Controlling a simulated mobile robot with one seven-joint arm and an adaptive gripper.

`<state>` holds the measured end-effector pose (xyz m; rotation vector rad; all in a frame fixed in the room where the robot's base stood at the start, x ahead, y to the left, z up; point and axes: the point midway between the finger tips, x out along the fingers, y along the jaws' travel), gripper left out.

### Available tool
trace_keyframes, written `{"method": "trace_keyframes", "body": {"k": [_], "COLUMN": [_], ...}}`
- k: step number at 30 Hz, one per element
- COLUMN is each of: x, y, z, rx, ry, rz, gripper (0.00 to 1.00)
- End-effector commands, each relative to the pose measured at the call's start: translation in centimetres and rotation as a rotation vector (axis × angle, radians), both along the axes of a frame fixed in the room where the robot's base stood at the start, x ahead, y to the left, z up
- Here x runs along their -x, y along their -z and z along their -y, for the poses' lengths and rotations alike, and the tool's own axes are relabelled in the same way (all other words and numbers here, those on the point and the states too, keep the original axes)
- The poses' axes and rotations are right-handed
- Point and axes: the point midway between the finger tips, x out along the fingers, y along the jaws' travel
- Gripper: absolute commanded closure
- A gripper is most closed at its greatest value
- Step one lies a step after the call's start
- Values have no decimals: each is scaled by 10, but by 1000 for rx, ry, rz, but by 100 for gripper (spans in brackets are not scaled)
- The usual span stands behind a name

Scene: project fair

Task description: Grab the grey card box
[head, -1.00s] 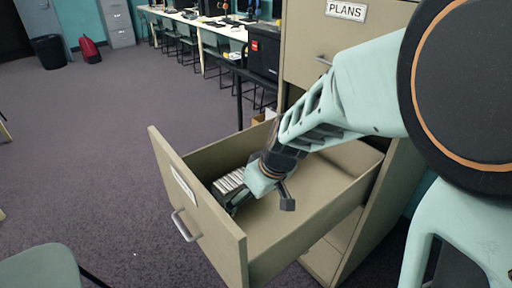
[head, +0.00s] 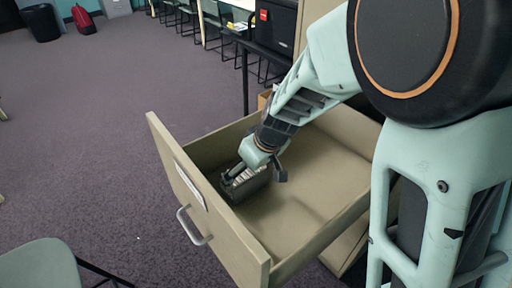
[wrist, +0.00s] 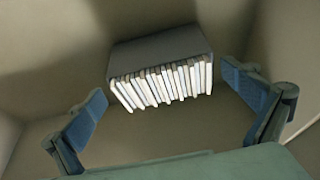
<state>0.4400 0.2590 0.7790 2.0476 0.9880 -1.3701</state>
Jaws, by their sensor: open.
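The grey card box (head: 233,193) stands in the open drawer near the drawer's front, with a row of white cards in it. In the wrist view the card box (wrist: 158,48) is ahead of my gripper, its dark wall on the far side and the card edges toward me. My gripper (wrist: 172,108) is open, one finger on each side of the box's span, and nothing is between the fingers. In the head view my gripper (head: 250,172) is down in the drawer just over the box and hides part of it. I cannot tell whether they touch.
The drawer (head: 310,200) is pulled out of a beige cabinet, and its walls surround the box and my gripper. The drawer floor to the right of the box is bare. A grey chair (head: 40,265) stands at the lower left.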

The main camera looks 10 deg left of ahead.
Motion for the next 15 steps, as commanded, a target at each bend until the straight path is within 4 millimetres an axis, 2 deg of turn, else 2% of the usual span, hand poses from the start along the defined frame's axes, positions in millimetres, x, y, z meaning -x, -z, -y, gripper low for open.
{"method": "trace_keyframes", "body": {"k": [5,12,15], "x": [-3,-10,-12], "y": [14,48,53], "z": [-5,-16,-18], "rx": [1,1,0], "ry": [-1,0,-1], "rz": [0,-1,0], "gripper": [0,0,0]}}
